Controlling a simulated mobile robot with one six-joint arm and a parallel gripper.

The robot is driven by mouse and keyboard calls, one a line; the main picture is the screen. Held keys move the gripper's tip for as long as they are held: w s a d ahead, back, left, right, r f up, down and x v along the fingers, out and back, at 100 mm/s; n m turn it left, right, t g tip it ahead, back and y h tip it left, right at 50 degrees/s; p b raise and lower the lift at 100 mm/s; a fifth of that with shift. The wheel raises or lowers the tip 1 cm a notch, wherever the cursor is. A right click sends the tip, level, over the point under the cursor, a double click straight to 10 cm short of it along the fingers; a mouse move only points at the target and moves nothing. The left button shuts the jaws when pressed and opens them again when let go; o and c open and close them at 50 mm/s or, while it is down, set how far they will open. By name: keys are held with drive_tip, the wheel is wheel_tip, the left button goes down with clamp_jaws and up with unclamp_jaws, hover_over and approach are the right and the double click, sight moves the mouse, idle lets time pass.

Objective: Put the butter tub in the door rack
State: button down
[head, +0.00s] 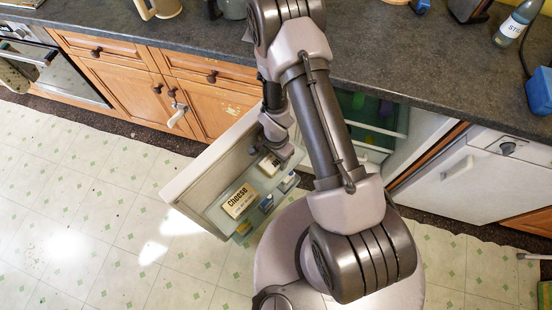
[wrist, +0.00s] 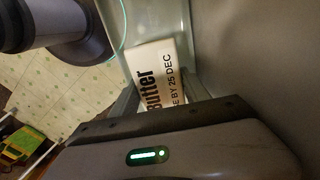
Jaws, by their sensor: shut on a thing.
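The butter tub (wrist: 155,75) is white with black lettering. In the wrist view it sits between the fingers of my gripper (wrist: 162,98), which is shut on it. In the head view the tub (head: 269,164) shows partly beside my gripper (head: 277,152), at the inner face of the open fridge door. The door rack (head: 216,212) is a pale, see-through shelf on that door. The tub is over or inside the rack's far part; I cannot tell whether it touches the rack's floor. My arm hides part of the rack.
A tub marked Cheese (head: 238,200) stands in the near part of the rack, with small blue-and-white items (head: 266,203) beside it. The fridge interior (head: 372,125) is open behind my arm. A dark countertop (head: 420,70) runs along the back. The floor at left is clear.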

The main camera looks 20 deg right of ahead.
drive_tip(key=shift+f, duration=0.1)
drive_tip(key=c, duration=0.5)
unclamp_jaws()
wheel_tip(320, 180, up, 12)
drive_tip(key=p, duration=1.2)
drive_tip(key=shift+r, duration=0.25)
